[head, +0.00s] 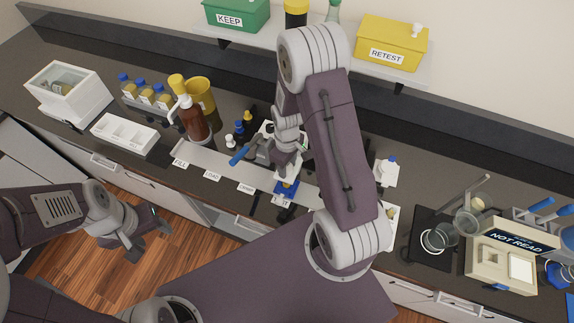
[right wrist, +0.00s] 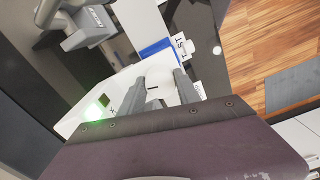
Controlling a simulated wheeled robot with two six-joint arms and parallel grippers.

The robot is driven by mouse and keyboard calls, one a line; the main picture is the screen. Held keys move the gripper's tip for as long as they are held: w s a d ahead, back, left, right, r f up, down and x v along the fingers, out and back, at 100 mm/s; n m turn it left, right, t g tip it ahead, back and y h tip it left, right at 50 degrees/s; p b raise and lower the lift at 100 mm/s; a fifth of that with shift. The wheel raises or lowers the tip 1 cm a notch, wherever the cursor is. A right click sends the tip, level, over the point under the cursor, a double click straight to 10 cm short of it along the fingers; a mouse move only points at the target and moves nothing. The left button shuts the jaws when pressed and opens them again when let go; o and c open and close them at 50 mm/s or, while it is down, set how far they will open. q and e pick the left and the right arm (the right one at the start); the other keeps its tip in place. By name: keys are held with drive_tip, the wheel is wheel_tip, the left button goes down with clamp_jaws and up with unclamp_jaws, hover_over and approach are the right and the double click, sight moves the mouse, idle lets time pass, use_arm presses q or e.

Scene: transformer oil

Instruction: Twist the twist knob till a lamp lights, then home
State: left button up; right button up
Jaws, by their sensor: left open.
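The twist knob (right wrist: 156,91) is a pale round disc with a short dark mark, on top of a white device (right wrist: 70,124). A green lamp (right wrist: 95,112) on the device glows. My right gripper (right wrist: 162,90) has one finger on each side of the knob and looks shut on it. In the head view my right gripper (head: 286,158) is over the device at mid-counter, and my arm hides most of the device and the knob. My left gripper (head: 148,240) is open and empty, in front of the counter over the floor.
A brown pump bottle (head: 194,120) and yellow container (head: 201,98) stand left of the device. A blue block (head: 286,188) sits in front of it. Glassware (head: 467,223) and a beige NOT READ instrument (head: 498,262) stand right. A shelf (head: 345,63) with KEEP and RETEST bins is behind.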

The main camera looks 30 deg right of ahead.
drive_tip(key=shift+n, duration=1.4)
clamp_jaws()
drive_tip(key=o, duration=1.3)
unclamp_jaws()
drive_tip(key=shift+r, duration=0.15)
drive_tip(key=shift+w+r+b, duration=0.1)
drive_tip(key=shift+r+b, duration=0.2)
drive_tip(key=shift+r, duration=0.05)
wheel_tip(320, 180, up, 7)
drive_tip(key=shift+r+b, duration=0.2)
drive_tip(key=shift+b, duration=0.5)
drive_tip(key=shift+r, duration=0.4)
